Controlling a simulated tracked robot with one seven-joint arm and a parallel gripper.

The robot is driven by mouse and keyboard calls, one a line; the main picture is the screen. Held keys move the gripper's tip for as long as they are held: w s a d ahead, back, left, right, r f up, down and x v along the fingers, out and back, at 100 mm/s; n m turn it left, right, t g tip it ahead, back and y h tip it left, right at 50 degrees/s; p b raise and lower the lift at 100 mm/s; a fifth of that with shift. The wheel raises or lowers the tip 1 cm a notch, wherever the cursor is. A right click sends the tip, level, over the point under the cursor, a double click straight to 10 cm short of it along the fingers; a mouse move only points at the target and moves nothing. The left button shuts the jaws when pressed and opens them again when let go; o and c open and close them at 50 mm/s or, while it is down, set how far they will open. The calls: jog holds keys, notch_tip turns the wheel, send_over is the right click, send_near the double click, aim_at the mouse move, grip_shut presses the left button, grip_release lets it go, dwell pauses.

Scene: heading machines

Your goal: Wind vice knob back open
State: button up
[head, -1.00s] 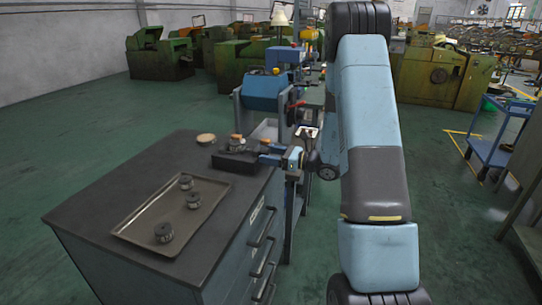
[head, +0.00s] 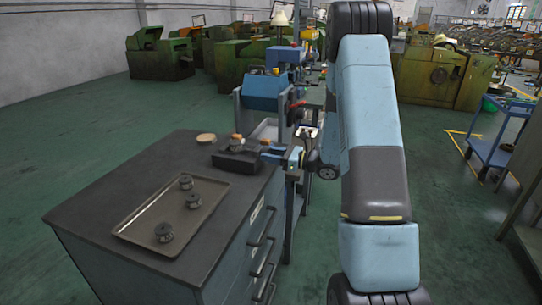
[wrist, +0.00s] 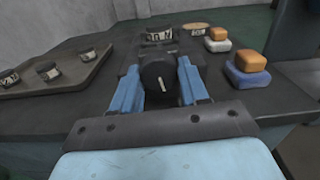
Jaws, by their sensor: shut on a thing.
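The vice (head: 236,161) is a low dark block at the back right of the grey cabinet top. Its knob (wrist: 157,76) is black and round with a pale line on its face, seen nearly end-on in the wrist view. The line stands close to upright, tilted slightly. My gripper (wrist: 158,67) has its two blue fingers on either side of the knob, shut on it. In the head view my gripper (head: 274,152) reaches the vice from the right; the knob is hidden there. A small labelled round part (wrist: 159,34) shows behind the knob.
A shallow tray (head: 133,238) with three dark labelled parts lies on the cabinet's left side. A round tan disc (head: 206,138) lies behind the vice. Orange-topped blocks (wrist: 251,62) are to the knob's right. A blue cart (head: 496,145) stands far right.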

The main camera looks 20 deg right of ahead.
jog(key=n, duration=0.3)
jog(key=shift+d+n, duration=0.1)
jog(key=shift+n, duration=0.2)
jog(key=n, duration=0.4)
jog(key=shift+n, duration=0.3)
jog(key=n, duration=0.4)
jog(key=shift+n, duration=1.8)
jog(key=shift+f, duration=0.1)
jog(key=o, duration=1)
jog(key=shift+o, duration=0.2)
